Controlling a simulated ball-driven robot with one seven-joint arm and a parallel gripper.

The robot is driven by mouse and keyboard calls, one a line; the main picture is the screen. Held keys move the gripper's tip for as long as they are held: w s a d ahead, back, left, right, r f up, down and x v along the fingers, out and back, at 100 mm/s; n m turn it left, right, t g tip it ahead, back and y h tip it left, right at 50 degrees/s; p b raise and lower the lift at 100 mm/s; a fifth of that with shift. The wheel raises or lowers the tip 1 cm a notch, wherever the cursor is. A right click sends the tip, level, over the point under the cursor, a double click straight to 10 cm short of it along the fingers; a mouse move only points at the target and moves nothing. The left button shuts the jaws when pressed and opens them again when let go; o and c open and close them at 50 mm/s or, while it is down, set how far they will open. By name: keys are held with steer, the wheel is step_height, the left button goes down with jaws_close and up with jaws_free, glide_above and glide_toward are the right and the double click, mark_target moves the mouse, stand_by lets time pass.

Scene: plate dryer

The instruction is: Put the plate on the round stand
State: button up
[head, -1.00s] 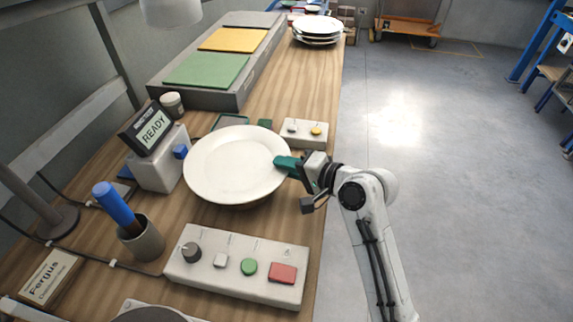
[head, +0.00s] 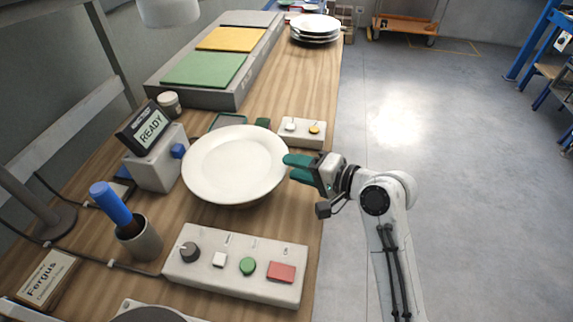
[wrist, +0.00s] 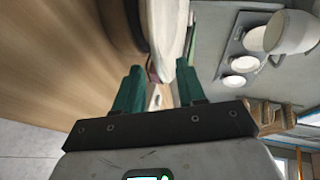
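The white plate (head: 235,163) lies level above the table in the middle of the head view.
A control panel (head: 235,270) stands in front of the plate, and a small switch box (head: 301,132) behind it. A READY display (head: 148,135) and a cup with a blue-handled tool (head: 140,240) are at left. Stacked plates (head: 315,30) stand far back. Open floor lies right.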

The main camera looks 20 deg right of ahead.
steer(key=v, duration=0.8)
